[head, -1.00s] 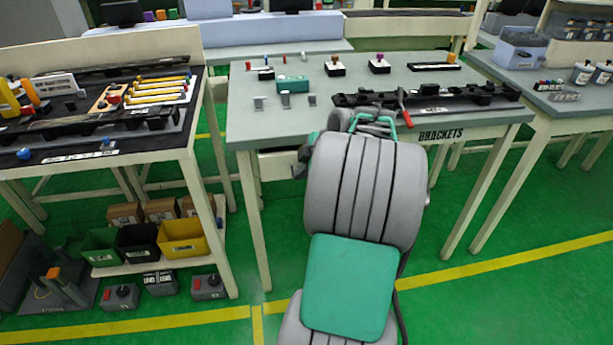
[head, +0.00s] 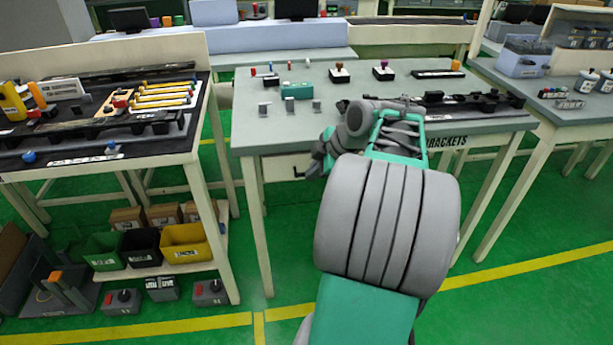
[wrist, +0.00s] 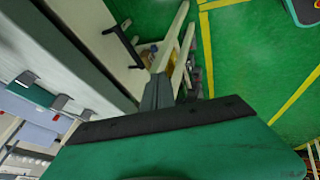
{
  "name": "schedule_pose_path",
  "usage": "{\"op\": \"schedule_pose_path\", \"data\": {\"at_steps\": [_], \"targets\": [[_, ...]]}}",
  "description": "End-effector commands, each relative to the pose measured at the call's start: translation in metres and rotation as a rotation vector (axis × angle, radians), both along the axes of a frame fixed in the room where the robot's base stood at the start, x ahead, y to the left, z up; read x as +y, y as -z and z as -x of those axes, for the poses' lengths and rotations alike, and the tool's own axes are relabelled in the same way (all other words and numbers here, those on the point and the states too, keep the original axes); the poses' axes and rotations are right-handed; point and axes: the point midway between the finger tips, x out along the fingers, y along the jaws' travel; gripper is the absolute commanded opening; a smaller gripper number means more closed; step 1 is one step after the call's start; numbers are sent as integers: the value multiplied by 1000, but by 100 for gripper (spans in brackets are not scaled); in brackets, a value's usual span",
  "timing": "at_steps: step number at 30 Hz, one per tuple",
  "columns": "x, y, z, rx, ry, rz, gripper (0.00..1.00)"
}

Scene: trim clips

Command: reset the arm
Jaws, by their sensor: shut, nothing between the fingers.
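My arm rises from the bottom of the head view in front of the brackets table (head: 245,135). My gripper (head: 317,160) hangs at the left end of the arm, off the table's front edge, small and dark there. In the wrist view the gripper fingers (wrist: 159,92) are together with nothing held. Grey clips, one at the left (head: 264,108) and one at the right (head: 316,105), stand on the tabletop, apart from my gripper. The arm hides part of the black rail (head: 470,103) and of the BRACKETS label (head: 447,141).
A drawer handle (wrist: 122,47) on the table front is close to my gripper. A side table (head: 190,145) with tools stands left, bins (head: 185,243) on its lower shelf. Another table (head: 560,115) stands right. Green floor (head: 530,310) is clear at the lower right.

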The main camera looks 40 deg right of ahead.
Motion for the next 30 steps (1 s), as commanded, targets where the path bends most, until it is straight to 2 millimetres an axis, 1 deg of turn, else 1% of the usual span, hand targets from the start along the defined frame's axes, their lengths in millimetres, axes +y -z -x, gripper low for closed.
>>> {"op": "schedule_pose_path", "data": {"at_steps": [1, 4, 7, 11, 13, 14, 16, 17, 18, 19, 20, 21, 23, 24, 27, 30], "targets": [[-4, -13, 8, -1, 7, 3, 0], [-7, -29, 20, 0, 9, 1, 0], [-7, -38, 27, 2, 9, -1, 0], [-6, -42, 29, 3, 7, -3, 0], [5, -48, 24, 13, 19, -15, 0], [14, -53, 20, 23, 32, -27, 0], [49, -67, 9, 60, 88, -71, 0], [68, -73, 5, 83, 125, -96, 0], [98, -82, 2, 118, 182, -130, 0], [120, -89, 2, 144, 231, -154, 0], [143, -94, 5, 172, 282, -178, 0], [171, -100, 11, 205, 358, -205, 0], [209, -108, 25, 248, 469, -238, 0], [229, -111, 38, 272, 543, -257, 0], [264, -115, 69, 309, 708, -286, 0], [280, -112, 92, 321, 821, -303, 0]]}}
